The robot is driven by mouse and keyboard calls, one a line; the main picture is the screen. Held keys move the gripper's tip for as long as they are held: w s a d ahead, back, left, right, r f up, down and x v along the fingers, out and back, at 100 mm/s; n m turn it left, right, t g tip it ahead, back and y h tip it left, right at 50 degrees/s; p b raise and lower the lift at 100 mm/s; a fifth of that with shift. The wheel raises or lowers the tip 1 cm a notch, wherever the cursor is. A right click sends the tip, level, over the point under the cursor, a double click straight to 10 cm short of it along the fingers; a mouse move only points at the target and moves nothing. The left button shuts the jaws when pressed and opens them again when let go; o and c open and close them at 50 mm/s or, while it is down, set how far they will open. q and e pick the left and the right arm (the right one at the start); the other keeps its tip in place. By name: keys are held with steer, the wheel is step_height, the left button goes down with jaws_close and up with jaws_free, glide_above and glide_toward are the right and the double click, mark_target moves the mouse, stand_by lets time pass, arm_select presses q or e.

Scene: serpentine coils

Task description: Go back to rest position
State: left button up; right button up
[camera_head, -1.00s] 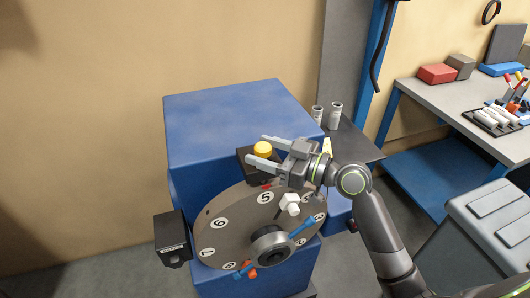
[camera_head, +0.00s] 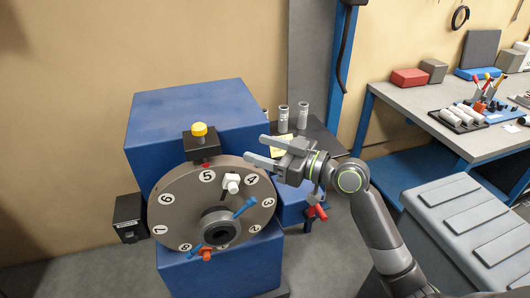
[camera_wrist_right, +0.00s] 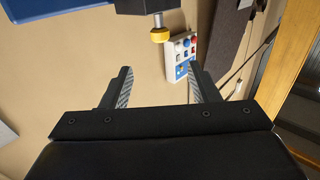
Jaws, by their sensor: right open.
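My right gripper (camera_head: 256,150) is open and empty. It is held in the air in front of the blue machine, to the right of the yellow button, with its fingers pointing left. Its two fingers (camera_wrist_right: 160,88) also show spread apart in the right wrist view, with nothing between them. The blue machine (camera_head: 200,108) carries a round grey dial (camera_head: 180,222) with numbered white discs, and the 5 is near the top. A yellow button (camera_head: 199,129) sits on a dark box above the dial. It also shows in the wrist view (camera_wrist_right: 160,36). My left gripper is not in view.
A dark shelf (camera_head: 322,140) with two grey cylinders stands behind my right arm. A workbench (camera_head: 415,95) with boxes, tools and a black tray is at the right. A grey ribbed case (camera_head: 465,215) stands at lower right. Bare floor shows at lower left.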

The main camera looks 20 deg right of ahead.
steer(key=w+d+f+m+h, duration=0.2)
steer(key=d+f+m+h, duration=0.15)
steer(key=f, duration=0.65)
steer(key=w+d+f+m+h, duration=0.3)
steer(key=d+f, duration=0.1)
steer(key=f, duration=0.5)
steer(key=s+d+f+m+g+h, duration=0.1)
steer(key=s+d+f+g+h, duration=0.2)
steer(key=f, duration=0.9)
steer(key=s+d+f+m+h, duration=0.2)
steer(key=s+d+f, duration=0.3)
steer(key=f, duration=0.6)
steer(key=s+f+g+h, duration=0.1)
steer(key=s+f+g, duration=0.2)
steer(key=s+f, duration=1)
steer(key=s+f+g+h, duration=0.1)
steer(key=s+f+g, duration=0.2)
steer(key=s+f, duration=1.05)
steer(key=s+a+g, duration=0.1)
steer(key=s+g, duration=0.1)
steer(key=s, duration=1.5)
steer(key=shift+s+a+g, duration=0.3)
steer(key=shift+a, duration=0.1)
steer(key=shift+r, duration=0.1)
